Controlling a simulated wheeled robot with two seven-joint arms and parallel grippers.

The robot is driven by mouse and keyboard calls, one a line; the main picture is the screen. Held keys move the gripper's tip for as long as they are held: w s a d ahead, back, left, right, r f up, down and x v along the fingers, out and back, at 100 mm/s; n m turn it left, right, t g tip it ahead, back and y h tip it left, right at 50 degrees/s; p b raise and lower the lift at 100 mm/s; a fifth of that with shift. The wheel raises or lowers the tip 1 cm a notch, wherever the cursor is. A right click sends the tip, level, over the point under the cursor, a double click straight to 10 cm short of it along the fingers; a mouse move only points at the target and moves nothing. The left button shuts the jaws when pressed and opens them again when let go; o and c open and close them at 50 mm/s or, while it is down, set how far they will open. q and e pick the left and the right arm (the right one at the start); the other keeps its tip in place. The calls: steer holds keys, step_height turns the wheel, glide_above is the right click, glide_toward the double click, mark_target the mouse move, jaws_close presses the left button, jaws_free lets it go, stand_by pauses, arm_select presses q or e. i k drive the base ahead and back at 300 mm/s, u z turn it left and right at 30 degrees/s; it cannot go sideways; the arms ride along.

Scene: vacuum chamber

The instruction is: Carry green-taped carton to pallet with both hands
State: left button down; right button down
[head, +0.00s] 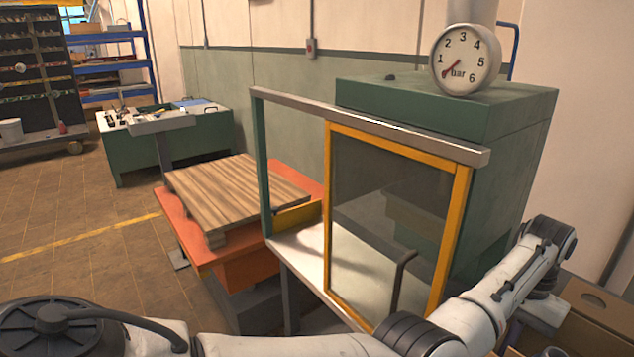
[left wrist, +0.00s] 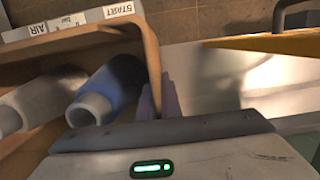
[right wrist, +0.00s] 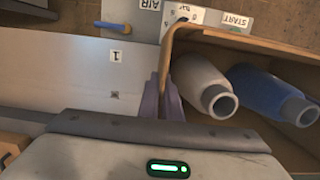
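The wooden pallet (head: 235,194) lies on an orange lift table (head: 190,226) in the head view, with its top bare. An open brown carton (left wrist: 150,45) with grey and blue bottle-like parts inside shows in both wrist views. My left gripper (left wrist: 158,100) has its fingers closed on one side wall of this carton. My right gripper (right wrist: 162,100) is closed on the opposite wall (right wrist: 172,48). Only part of the carton is seen, and no green tape shows on it. A brown box with a hand hole (head: 597,312) is cut off at the head view's lower right.
The green chamber (head: 525,135) with a yellow-framed glass door (head: 395,215) stands between the lower-right box and the pallet. A gauge (head: 466,60) sits on top. A START/AIR panel (right wrist: 188,20) is beyond the carton. Floor left of the lift table is clear.

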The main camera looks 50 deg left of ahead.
mark_target(231, 182)
steer(key=k, duration=0.6)
steer(key=u, duration=2.9)
steer(key=i, duration=4.1)
